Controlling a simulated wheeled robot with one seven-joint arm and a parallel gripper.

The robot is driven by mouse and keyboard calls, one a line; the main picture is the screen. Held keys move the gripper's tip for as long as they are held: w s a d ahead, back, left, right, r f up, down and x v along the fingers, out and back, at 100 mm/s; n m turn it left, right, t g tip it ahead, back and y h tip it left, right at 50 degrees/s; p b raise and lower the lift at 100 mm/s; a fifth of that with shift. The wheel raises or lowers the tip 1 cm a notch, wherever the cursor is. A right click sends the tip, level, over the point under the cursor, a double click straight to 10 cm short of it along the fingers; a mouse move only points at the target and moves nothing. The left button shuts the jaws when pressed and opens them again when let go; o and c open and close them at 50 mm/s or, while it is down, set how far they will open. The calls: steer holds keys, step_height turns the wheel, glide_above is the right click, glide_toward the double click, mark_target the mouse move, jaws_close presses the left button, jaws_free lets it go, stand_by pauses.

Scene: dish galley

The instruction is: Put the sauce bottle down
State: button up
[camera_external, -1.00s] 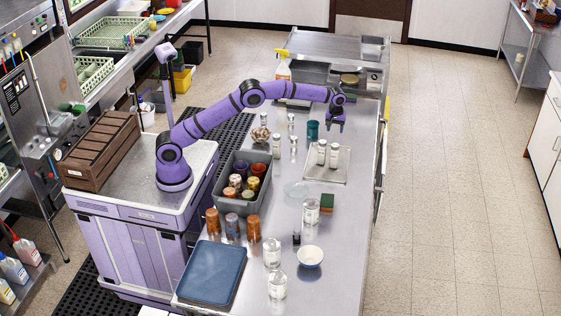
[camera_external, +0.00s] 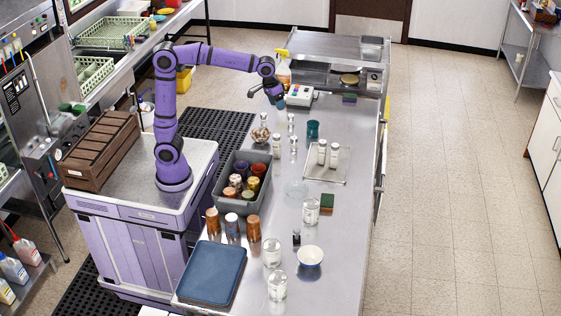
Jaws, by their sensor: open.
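My gripper (camera_external: 279,101) is open at the far left part of the steel counter (camera_external: 345,215), close to the counter's left edge. Its fingertips are small and partly hard to make out; I see nothing clearly held. A small dark-topped bottle (camera_external: 297,238) stands upright on the near part of the counter, left of the white bowl (camera_external: 310,257) and well away from my gripper. I cannot tell whether it is the sauce bottle. No other sauce bottle can be made out for sure.
A white box with coloured buttons (camera_external: 299,96) and a yellow-topped spray bottle (camera_external: 283,72) stand near my gripper. Shakers stand on a tray (camera_external: 339,175) and beside it. A grey bin (camera_external: 232,206) holds several cups. Counter right of the teal cup (camera_external: 313,130) is clear.

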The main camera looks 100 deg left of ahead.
steer(key=s+d+f+m, duration=0.2)
steer(key=s+d, duration=0.1)
steer(key=s, duration=0.7)
steer(key=s+d+f+m+t, duration=0.1)
steer(key=s+d+f+m, duration=0.1)
steer(key=s, duration=0.8)
steer(key=s+d+f+m+t, duration=0.1)
steer(key=s+d+f+m, duration=0.2)
steer(key=s, duration=0.6)
steer(key=d+m, duration=0.1)
steer(key=d, duration=0.1)
steer(key=shift+s+d, duration=0.4)
